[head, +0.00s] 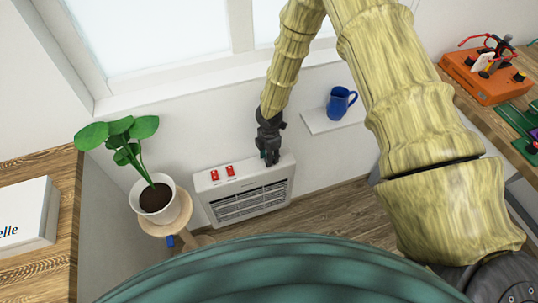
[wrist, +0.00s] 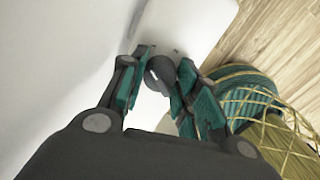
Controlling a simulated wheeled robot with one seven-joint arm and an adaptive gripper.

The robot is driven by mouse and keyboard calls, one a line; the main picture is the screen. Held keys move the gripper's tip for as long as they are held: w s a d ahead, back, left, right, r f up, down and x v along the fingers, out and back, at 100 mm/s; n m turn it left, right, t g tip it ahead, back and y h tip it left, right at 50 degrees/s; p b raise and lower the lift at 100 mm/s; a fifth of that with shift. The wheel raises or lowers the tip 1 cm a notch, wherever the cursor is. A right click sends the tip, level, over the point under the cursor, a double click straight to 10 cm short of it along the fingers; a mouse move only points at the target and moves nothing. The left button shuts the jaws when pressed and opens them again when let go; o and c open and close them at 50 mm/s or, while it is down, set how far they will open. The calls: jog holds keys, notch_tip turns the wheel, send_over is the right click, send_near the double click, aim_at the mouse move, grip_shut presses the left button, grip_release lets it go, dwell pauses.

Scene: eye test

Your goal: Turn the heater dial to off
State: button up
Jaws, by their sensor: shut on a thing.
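The heater (head: 246,192) is a white box with a dark grille, low against the wall below the window in the head view. Two red switches (head: 230,170) sit on its top left. My gripper (head: 270,157) reaches down to the top right of the heater. In the wrist view my gripper (wrist: 160,75) is shut on the dark round heater dial (wrist: 158,72), which has a pale mark on its face. In the head view the dial is hidden by the gripper. The heater's white top (wrist: 200,22) shows beyond the fingers in the wrist view.
A potted plant (head: 154,198) stands on a wooden stool left of the heater. A blue jug (head: 341,102) stands on a small white shelf (head: 322,121) to the right. An orange box (head: 484,82) with wires is on the table at right. Wooden floor (head: 335,203) is clear right of the heater.

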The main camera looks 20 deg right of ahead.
jog(key=shift+n, duration=0.3)
jog(key=o, duration=1.1)
notch_tip(320, 180, up, 12)
dwell(0.3)
